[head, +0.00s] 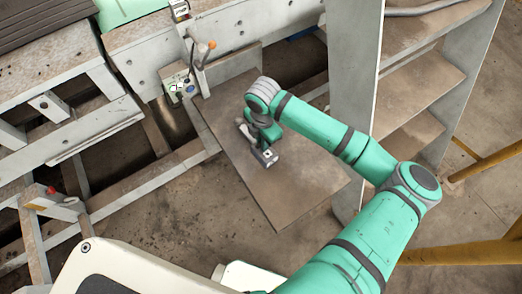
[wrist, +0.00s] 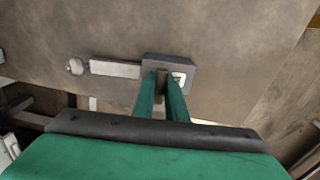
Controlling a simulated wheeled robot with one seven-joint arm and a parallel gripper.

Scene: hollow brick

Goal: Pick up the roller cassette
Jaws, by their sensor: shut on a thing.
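The roller cassette (head: 268,157) is a small grey piece with a pale face, over the brown board (head: 290,190) in the head view. In the wrist view it shows as a dark grey block with a white square and a pale bar and rounded end (wrist: 115,69) to its left. My gripper (head: 262,137) reaches down on it from above. Its two green fingers (wrist: 163,80) are close together in the wrist view and shut on the dark block. The fingers hide part of the block. I cannot tell whether the cassette touches the board or hangs just above it.
A control panel with an orange-knobbed lever (head: 211,45) stands behind the board. A grey shelf unit (head: 365,90) rises close on the right, beside my arm. Yellow rails (head: 490,160) are at far right. The board's near part is bare.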

